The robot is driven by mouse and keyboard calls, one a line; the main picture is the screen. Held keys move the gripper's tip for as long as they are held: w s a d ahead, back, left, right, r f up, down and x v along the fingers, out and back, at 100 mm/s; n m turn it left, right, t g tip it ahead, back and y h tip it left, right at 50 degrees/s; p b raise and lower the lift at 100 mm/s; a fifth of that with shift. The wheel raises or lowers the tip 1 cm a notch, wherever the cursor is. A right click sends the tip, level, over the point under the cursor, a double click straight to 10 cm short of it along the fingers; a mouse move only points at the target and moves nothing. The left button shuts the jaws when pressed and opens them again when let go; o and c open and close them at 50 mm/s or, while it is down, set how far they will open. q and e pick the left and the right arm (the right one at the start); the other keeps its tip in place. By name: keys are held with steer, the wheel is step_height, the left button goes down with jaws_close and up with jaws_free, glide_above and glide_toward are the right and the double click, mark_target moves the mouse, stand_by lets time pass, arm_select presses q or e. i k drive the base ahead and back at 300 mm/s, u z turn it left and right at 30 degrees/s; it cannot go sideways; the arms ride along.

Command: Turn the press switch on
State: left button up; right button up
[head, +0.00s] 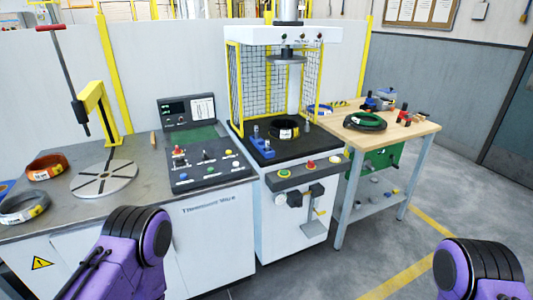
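The press (333,34) stands in the centre, with a yellow mesh guard (236,90) around its work space and a round ram plate above the bed. A dark coil (284,130) with a label lies on the bed. Black fittings (317,190) sit on the white front below. I cannot tell which control is the press switch, or its state. Only purple and black parts of my arms show; neither gripper is visible.
A control console (210,180) with a screen and several buttons sits left of the press, beside a round slotted plate (104,180) and coils (47,166). A wooden-topped workbench (420,127) with another coil (365,121) stands at right.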

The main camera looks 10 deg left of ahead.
mark_target(311, 164)
steer(key=u, duration=0.3)
steer(key=i, duration=0.85)
steer(key=z, duration=0.2)
